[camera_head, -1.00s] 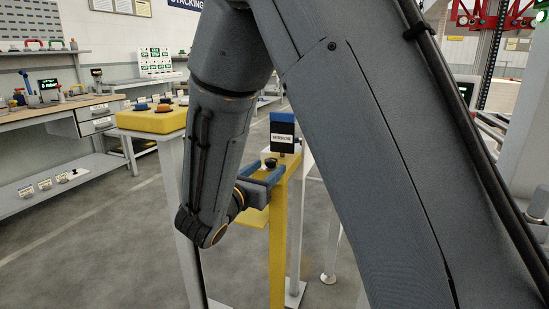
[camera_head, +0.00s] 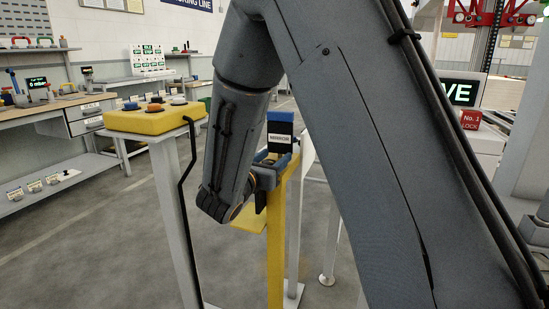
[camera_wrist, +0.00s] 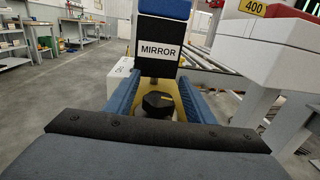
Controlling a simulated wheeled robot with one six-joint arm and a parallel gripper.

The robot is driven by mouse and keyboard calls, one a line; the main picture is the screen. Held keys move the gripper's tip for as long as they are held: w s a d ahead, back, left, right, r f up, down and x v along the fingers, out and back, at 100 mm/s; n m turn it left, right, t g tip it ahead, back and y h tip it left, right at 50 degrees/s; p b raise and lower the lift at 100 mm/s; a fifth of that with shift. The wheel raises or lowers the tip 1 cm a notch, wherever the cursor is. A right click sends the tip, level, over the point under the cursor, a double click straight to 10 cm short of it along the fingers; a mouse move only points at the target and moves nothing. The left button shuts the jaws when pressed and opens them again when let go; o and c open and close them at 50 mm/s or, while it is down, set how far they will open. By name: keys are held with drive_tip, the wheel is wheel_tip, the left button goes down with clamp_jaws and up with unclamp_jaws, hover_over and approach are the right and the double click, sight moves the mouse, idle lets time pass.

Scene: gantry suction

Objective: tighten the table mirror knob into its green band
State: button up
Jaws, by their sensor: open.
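The table mirror (camera_head: 280,126), a dark panel with a blue top and a MIRROR label, stands on a yellow post; its panel also shows in the wrist view (camera_wrist: 157,73). The knob (camera_wrist: 158,102) is black and faceted with a small yellow mark on top, below the label on a yellow support. My gripper (camera_wrist: 157,90) is open, its blue fingers on the left and right of the knob with a gap visible on each side. In the head view my gripper (camera_head: 268,168) is at the post's top, and I cannot make out the knob there. No green band is visible.
A yellow button box (camera_head: 155,119) on a grey stand is left of my arm. A workbench (camera_head: 55,112) lies farther left. A red and white machine (camera_wrist: 275,50) stands right of the mirror in the wrist view. Open grey floor (camera_head: 100,235) lies at left.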

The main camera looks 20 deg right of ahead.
drive_tip(key=shift+w+d, duration=0.3)
drive_tip(key=shift+w, duration=0.1)
drive_tip(key=shift+c, duration=0.4)
drive_tip(key=c, duration=1)
drive_tip(key=m+g+h, duration=0.1)
drive_tip(key=m+g+h+p, duration=0.1)
drive_tip(key=g, duration=0.1)
drive_tip(key=s+m+g+h, duration=0.1)
drive_tip(key=shift+d+r+m+h+p, duration=0.1)
drive_tip(key=shift+d+m+h+p, duration=0.2)
drive_tip(key=shift+p, duration=0.05)
drive_tip(key=shift+s+d+m+g+h+p, duration=0.15)
drive_tip(key=shift+m+g+h, duration=0.2)
drive_tip(key=shift+g, duration=0.3)
drive_tip(key=shift+s+m+g+h+p, duration=0.15)
drive_tip(key=shift+m+g+h, duration=0.1)
drive_tip(key=shift+m+g, duration=0.3)
drive_tip(key=o, duration=1.1)
